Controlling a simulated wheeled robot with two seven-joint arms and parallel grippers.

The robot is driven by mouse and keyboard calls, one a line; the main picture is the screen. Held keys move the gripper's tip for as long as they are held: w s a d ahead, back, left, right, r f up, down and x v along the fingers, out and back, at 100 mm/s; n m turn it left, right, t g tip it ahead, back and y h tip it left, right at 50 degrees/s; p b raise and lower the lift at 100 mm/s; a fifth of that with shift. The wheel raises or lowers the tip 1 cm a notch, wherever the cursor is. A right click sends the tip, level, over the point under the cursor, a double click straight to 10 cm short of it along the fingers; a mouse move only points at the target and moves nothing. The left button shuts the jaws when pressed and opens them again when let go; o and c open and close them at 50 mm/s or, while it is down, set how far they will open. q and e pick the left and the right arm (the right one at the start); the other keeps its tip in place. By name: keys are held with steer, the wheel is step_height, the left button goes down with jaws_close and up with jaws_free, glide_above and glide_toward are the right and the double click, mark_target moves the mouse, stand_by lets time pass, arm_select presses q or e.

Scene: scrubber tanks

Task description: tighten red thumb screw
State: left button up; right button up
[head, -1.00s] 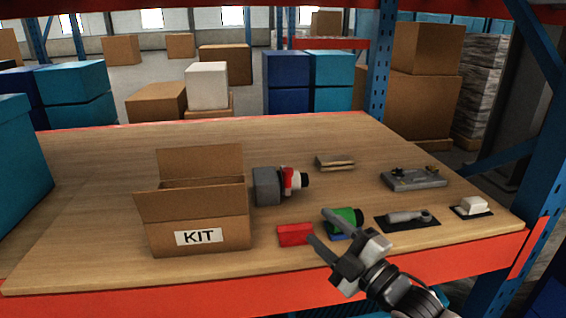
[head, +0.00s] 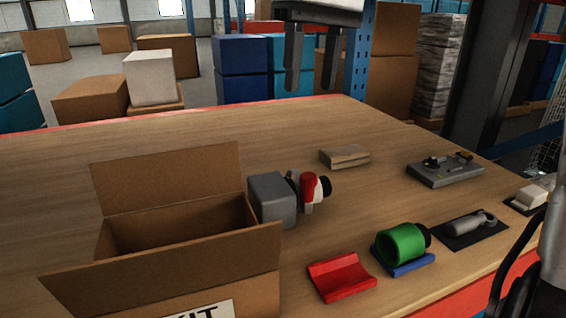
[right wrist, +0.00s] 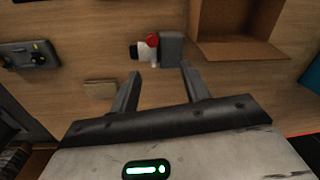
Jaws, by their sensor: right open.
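The red thumb screw (head: 308,187) shows as a red part on a white and black piece beside a grey block (head: 272,199), right of the kit box. In the right wrist view the red part (right wrist: 152,40) lies beyond my fingers, next to the grey block (right wrist: 171,49). Whether it is tight cannot be told. My right gripper (head: 310,90) is open and empty, fingers pointing down, high in the head view and apart from the screw. It also shows in the right wrist view (right wrist: 160,70). My left gripper is not in view.
An open cardboard kit box (head: 165,270) stands left of the grey block. A red cradle (head: 341,277), a green cylinder on a blue base (head: 402,243), a grey tool on a black mat (head: 467,226) and a grey fixture (head: 445,169) lie right. The table's left rear is bare.

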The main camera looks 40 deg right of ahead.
mark_target(308, 175)
steer(key=shift+h, duration=0.5)
step_height(308, 175, down, 15)
steer(key=shift+d+r+b, duration=0.1)
steer(key=shift+b, duration=1.15)
steer(key=shift+c, duration=0.3)
steer(key=c, duration=0.9)
